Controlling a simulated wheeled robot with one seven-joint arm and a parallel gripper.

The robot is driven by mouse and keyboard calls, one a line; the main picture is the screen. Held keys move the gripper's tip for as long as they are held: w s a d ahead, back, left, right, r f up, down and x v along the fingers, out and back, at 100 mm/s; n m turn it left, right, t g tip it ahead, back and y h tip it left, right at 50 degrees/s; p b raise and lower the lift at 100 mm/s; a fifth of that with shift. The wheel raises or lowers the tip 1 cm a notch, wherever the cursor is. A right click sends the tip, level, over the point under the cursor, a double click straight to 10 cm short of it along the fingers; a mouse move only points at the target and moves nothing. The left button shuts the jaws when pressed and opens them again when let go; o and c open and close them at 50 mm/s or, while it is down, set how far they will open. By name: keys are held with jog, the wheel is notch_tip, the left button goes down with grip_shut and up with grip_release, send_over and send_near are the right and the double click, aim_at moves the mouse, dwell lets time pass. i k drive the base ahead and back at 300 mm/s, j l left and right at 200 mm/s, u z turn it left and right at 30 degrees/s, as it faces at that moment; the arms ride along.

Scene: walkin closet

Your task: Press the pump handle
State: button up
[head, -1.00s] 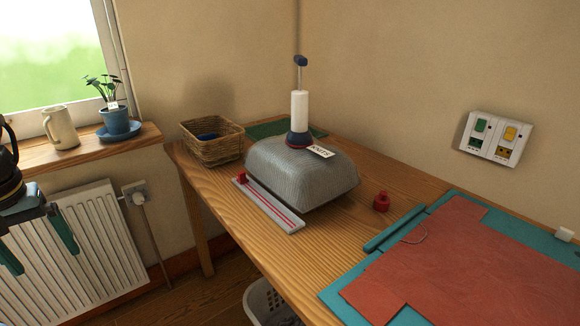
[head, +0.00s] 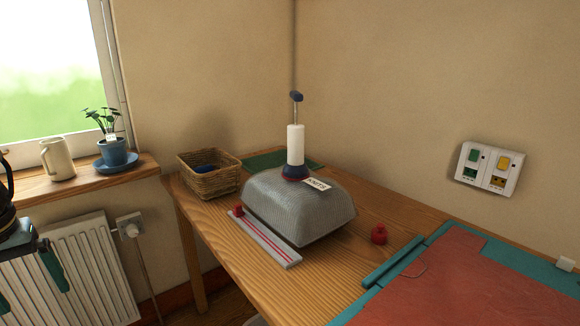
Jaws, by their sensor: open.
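The pump (head: 296,145) stands upright on top of a grey, mesh-textured domed block (head: 297,210) on the wooden table. It has a white cylinder, a dark blue base with a red rim, and a thin rod. Its dark blue handle (head: 296,97) sits at the top of the rod, raised above the cylinder. A white tag (head: 317,184) lies beside the pump base. My gripper (head: 28,285) is at the far left edge, partly cut off, with green fingers apart. It is open and empty, well away from the pump, in front of the radiator.
A wicker basket (head: 210,174) stands behind the block at left. A slider rail (head: 266,239) lies along its front, and a red knob (head: 379,234) at its right. A teal board with red sheets (head: 470,290) fills the right. Sill holds a mug (head: 57,159) and potted plant (head: 112,152).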

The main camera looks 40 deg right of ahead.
aim_at(296, 96)
jog(key=z, duration=1.4)
